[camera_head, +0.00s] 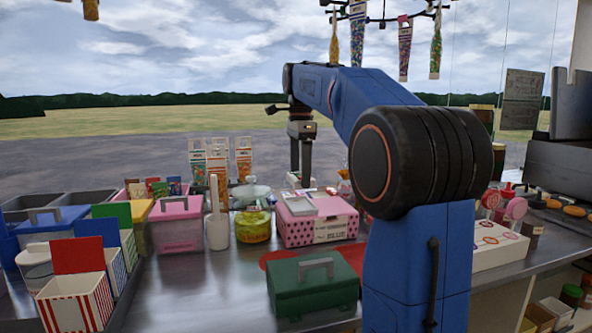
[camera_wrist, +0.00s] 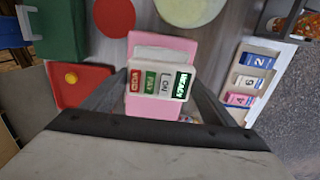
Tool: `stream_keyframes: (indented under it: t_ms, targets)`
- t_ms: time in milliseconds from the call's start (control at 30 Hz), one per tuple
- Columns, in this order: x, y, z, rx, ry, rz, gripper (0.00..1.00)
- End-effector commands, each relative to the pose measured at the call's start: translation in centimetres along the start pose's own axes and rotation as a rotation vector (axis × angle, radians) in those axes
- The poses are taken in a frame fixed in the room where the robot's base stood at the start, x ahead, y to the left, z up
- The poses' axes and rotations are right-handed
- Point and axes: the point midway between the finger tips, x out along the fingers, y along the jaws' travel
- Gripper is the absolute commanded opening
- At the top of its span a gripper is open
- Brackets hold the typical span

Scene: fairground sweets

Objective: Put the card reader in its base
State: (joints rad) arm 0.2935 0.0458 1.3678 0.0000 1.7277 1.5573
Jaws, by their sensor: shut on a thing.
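In the wrist view, my gripper (camera_wrist: 158,88) has its dark fingers on either side of a small white device with red, green and dark labels, which I take to be the card reader (camera_wrist: 146,96). The fingers are shut on it. A pink rectangular thing (camera_wrist: 163,38) with a pale upper part lies behind it; whether they touch cannot be told. I cannot pick out the reader's base with certainty.
In the head view, the pink spotted box (camera_head: 308,228), green case (camera_head: 312,288) and yellow-green jar (camera_head: 252,226) crowd the counter. Striped boxes (camera_head: 75,302) stand at the left. In the wrist view, a red tray (camera_wrist: 88,92) is at left and numbered blocks (camera_wrist: 250,82) at right.

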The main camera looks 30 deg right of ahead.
Motion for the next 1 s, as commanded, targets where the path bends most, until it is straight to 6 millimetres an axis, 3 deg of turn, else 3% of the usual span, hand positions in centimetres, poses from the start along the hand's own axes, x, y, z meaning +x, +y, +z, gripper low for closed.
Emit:
stream_keyframes:
  t_ms: [500, 1000]
  targets:
    - [4.3, 0.0, 0.0, 0.000, 0.000, 0.001, 0.53]
    - [5.2, 0.0, 0.0, 0.000, 0.000, 0.000, 0.53]
